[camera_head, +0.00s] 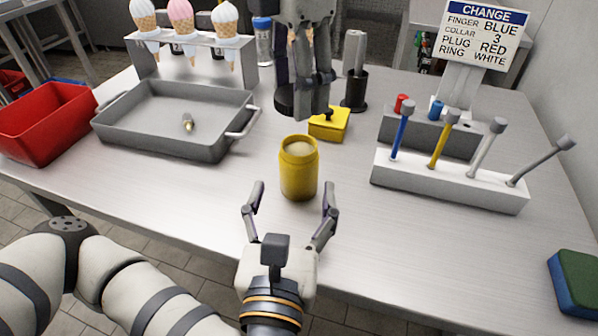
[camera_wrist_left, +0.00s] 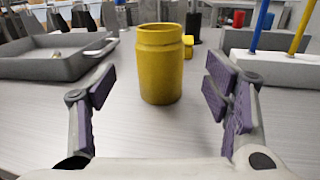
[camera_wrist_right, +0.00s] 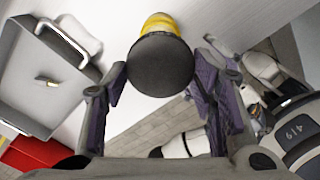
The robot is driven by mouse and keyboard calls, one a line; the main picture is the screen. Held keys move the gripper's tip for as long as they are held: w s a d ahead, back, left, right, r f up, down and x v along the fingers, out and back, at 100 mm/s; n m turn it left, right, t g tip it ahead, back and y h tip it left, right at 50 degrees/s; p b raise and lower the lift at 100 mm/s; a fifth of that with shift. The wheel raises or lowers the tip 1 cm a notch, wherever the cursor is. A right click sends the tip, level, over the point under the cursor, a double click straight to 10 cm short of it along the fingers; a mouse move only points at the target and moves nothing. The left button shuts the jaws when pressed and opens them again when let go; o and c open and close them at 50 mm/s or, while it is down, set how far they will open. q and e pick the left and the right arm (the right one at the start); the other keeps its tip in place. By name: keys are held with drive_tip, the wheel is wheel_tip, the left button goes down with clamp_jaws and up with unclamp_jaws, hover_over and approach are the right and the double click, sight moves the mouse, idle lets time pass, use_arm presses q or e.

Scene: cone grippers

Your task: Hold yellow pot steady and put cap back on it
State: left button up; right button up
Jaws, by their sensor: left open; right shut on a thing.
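The yellow pot (camera_head: 298,175) stands upright on the table with its top uncovered and something pale inside. It also shows in the left wrist view (camera_wrist_left: 160,70), just beyond the fingertips. My left gripper (camera_head: 290,188) is open in front of the pot, fingers apart towards either side and not touching it. My right gripper (camera_head: 312,108) is behind the pot, fingers pointing down. It is shut on a dark round disc (camera_wrist_right: 160,65), apparently the cap, which also shows in the head view (camera_head: 284,101). In the right wrist view part of the yellow pot (camera_wrist_right: 158,22) shows beyond it.
A small yellow box with a black knob (camera_head: 329,126) stands right behind the pot. A grey tray (camera_head: 140,142) and red bin (camera_head: 45,130) are left. A white rack with coloured rods (camera_head: 450,185) is right. The table's front right is mostly clear.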

use_arm(q)
drive_tip(key=w, duration=0.5)
drive_tip(key=w+d, duration=0.1)
drive_tip(key=w, duration=0.2)
drive_tip(key=shift+w, duration=0.15)
clamp_jaws()
use_arm(e)
hover_over(297, 153)
drive_tip(key=shift+f, duration=2.5)
